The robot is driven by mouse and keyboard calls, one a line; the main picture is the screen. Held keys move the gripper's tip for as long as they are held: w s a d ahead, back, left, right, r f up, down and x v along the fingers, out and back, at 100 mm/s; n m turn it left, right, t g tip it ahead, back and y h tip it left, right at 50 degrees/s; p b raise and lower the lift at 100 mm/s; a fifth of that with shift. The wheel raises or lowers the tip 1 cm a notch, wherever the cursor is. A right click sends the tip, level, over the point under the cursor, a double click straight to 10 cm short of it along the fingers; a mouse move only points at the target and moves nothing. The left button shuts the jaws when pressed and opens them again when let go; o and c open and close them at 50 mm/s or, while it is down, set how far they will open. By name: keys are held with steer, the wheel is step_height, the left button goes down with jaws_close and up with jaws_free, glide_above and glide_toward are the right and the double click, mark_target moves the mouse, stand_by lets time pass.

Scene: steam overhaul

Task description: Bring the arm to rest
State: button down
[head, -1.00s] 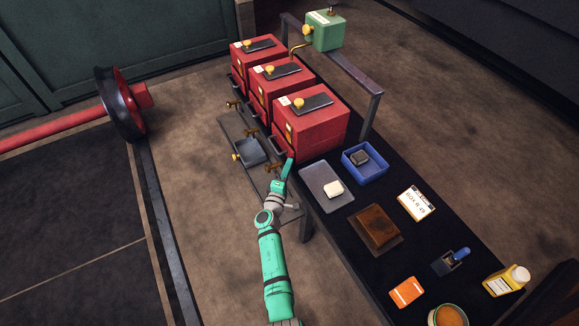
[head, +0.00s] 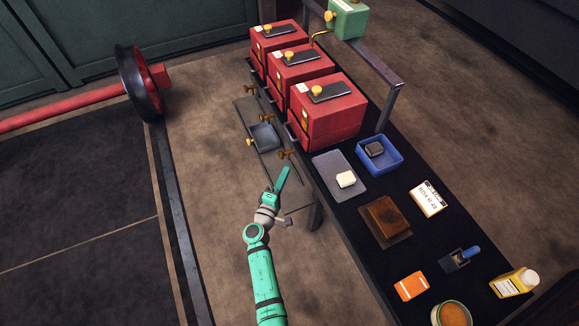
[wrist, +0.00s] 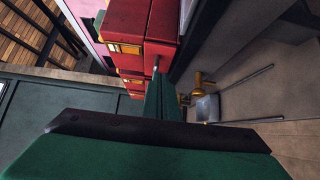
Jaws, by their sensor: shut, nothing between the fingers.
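My gripper (head: 283,178) is at the end of my green arm, left of the black bench and in front of the nearest red box. It is shut and empty, with its narrow fingers together, and it appears apart from the bench and boxes. In the wrist view the green fingers (wrist: 160,97) point toward the red boxes (wrist: 126,45). The arm reaches up from the bottom of the head view, with the elbow bent.
Three red boxes (head: 327,119) stand on the black bench (head: 345,213). A low shelf with a dark tray (head: 264,136) and brass taps (head: 288,154) lies beyond my gripper. A blue bin (head: 388,164) and several small items sit on the bench.

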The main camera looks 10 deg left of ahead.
steer(key=shift+s+a, duration=0.2)
steer(key=shift+s, duration=0.25)
steer(key=s+d+f+m+g+y, duration=0.2)
steer(key=s+f+m, duration=0.15)
steer(key=s, duration=0.95)
steer(key=s+d+f+m+g+y, duration=0.25)
steer(key=s+f, duration=0.25)
steer(key=s, duration=0.8)
steer(key=s+d+r+m, duration=0.1)
steer(key=s+r+m, duration=0.3)
steer(key=s+r, duration=0.65)
steer(key=s+d+r+m+t, duration=0.1)
steer(key=s+d+r+m, duration=0.1)
steer(key=s+r, duration=0.2)
steer(key=s+d+r+m+t, duration=0.1)
steer(key=s+d+r+m, duration=0.1)
steer(key=r, duration=0.8)
steer(key=s+m, duration=0.1)
steer(key=s, duration=0.1)
steer(key=shift+s+d+r, duration=0.2)
steer(key=shift+s+d, duration=0.05)
steer(key=shift+s, duration=0.1)
steer(key=shift+h, duration=0.25)
